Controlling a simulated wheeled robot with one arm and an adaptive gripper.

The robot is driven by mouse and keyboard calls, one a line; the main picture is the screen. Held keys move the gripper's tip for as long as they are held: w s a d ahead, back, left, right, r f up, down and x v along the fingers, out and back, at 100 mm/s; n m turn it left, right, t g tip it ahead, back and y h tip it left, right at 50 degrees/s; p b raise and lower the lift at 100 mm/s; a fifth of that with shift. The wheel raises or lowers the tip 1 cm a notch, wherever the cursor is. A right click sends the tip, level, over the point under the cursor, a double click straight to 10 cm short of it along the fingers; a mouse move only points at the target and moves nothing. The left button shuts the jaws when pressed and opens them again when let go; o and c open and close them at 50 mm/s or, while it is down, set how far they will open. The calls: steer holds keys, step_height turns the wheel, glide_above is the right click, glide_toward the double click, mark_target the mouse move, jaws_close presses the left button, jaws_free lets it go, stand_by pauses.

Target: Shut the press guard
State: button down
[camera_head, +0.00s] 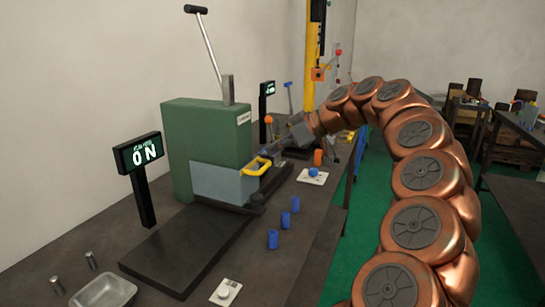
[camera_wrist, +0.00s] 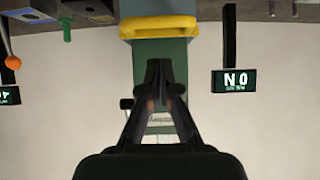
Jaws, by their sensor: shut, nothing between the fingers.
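The green press (camera_head: 205,140) stands on the bench at left, with a long black-knobbed lever rising from it. The guard, a grey-blue panel (camera_head: 222,183) with a yellow handle (camera_head: 257,166), is at the press's lower front. I cannot tell how far the guard is open. In the wrist view the yellow handle (camera_wrist: 158,27) is at the top, beyond my fingertips. My gripper (camera_wrist: 161,75) is shut and empty, in front of the green press body. In the head view my gripper (camera_head: 270,151) is just right of the press, near the handle and seemingly apart from it.
An "ON" display (camera_head: 138,152) stands left of the press. A dark plate (camera_head: 185,250), several blue cylinders (camera_head: 273,239), a white switch plate (camera_head: 226,291) and a metal tray (camera_head: 103,292) are in front. An orange-knobbed lever (camera_head: 269,121) stands behind my gripper.

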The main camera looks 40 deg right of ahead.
steer(key=v, duration=0.9)
steer(key=shift+s+d, duration=0.2)
steer(key=shift+s, duration=0.05)
